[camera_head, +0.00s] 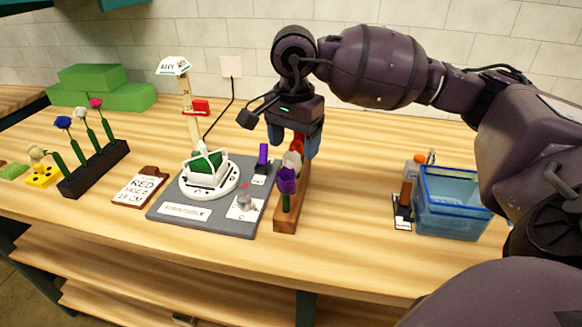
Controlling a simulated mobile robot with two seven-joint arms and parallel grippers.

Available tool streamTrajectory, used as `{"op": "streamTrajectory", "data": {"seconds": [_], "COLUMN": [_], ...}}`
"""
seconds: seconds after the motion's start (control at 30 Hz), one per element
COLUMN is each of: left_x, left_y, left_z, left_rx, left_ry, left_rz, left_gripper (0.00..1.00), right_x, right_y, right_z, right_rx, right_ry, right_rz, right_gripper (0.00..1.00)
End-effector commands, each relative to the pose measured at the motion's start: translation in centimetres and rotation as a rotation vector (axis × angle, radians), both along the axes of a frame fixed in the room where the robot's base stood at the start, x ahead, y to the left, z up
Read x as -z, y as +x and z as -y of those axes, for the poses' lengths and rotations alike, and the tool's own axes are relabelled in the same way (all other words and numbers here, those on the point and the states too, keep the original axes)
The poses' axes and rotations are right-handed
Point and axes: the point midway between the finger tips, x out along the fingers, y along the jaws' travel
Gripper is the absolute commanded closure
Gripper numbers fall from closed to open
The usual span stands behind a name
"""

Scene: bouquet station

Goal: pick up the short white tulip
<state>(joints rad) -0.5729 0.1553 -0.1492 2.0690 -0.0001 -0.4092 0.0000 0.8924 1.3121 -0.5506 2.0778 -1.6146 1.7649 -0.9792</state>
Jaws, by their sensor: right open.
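The white tulip (291,160) stands in a narrow wooden holder (286,225), between a purple tulip (287,181) in front and a red tulip (298,141) behind. Its stem is mostly hidden by the purple tulip. My right gripper (293,144) points down above the back of the holder, open, with a blue finger on each side of the row. The red bloom shows between the fingers, and the white bloom is just below and in front. I cannot tell whether the fingers touch a flower. My left gripper is not in view.
A grey board (168,212) with a round white turntable (228,187) and a small post is left of the holder. A black flower rack (95,170) and a brown sign (140,187) are farther left. A blue bin (452,215) stands right. Table between holder and bin is clear.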

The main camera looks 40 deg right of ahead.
Motion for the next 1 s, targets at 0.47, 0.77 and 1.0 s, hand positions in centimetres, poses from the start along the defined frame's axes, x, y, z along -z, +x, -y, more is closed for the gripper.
{"op": "streamTrajectory", "data": {"seconds": [0.47, 0.77, 1.0], "left_x": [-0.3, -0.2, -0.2], "left_y": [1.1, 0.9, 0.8], "left_z": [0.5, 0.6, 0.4], "left_rx": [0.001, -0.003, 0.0], "left_ry": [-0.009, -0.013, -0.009], "left_rz": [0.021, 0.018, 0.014], "left_gripper": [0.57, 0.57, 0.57], "right_x": [5.2, 5.7, 5.7], "right_y": [0.3, 0.3, 0.3], "right_z": [-0.2, -0.2, -0.2], "right_rx": [0.0, 0.0, 0.0], "right_ry": [0.002, 0.001, 0.001], "right_rz": [-0.001, 0.003, 0.003], "right_gripper": [0.29, 0.29, 0.6]}}
